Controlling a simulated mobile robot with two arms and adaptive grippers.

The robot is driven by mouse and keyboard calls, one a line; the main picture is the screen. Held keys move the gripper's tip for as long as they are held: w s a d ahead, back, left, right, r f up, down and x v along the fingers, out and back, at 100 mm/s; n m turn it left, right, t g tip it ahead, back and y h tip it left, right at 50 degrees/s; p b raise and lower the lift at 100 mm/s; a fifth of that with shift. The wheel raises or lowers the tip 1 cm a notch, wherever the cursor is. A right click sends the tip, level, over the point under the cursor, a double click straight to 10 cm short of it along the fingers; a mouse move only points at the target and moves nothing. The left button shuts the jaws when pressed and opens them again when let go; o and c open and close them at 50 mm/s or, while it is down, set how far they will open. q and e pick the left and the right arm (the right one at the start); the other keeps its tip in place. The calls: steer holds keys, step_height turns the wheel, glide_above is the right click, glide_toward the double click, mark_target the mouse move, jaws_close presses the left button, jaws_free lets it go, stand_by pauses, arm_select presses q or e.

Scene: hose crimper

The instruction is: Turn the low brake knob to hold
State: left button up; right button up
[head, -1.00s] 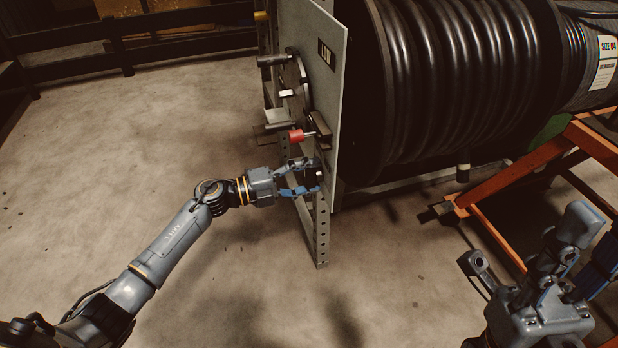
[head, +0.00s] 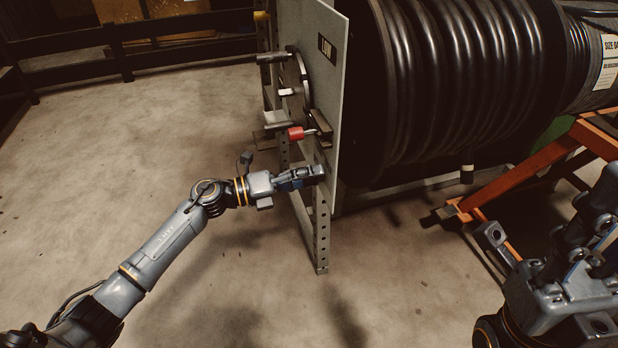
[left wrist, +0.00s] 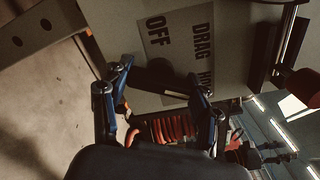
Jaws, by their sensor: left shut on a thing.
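The low brake knob (left wrist: 155,76) is dark with a pale pointer strip. It sits on the grey panel (head: 330,90), in front of a label plate (left wrist: 180,42) that reads DRAG, OFF and a partly hidden word starting with H. My left gripper (left wrist: 158,98) is shut on the knob, one blue-sided finger on each side. In the head view my left gripper (head: 312,177) reaches the panel's lower part and mostly hides the knob. My right gripper (head: 590,225) is at the lower right, its fingers apart, away from the panel and partly cut off.
A red-gripped lever (head: 296,133) juts out just above my left gripper. A crank wheel (head: 295,85) is higher on the panel, near a LOW sign (head: 326,48). A perforated leg (head: 321,235) stands below. A large hose reel (head: 450,90) and an orange frame (head: 530,175) are to the right.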

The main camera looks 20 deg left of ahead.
stand_by(0.3)
arm_select(q)
steer(key=o, duration=1.2)
steer(key=shift+c, duration=0.2)
steer(key=v, duration=1.2)
steer(key=shift+d, duration=0.1)
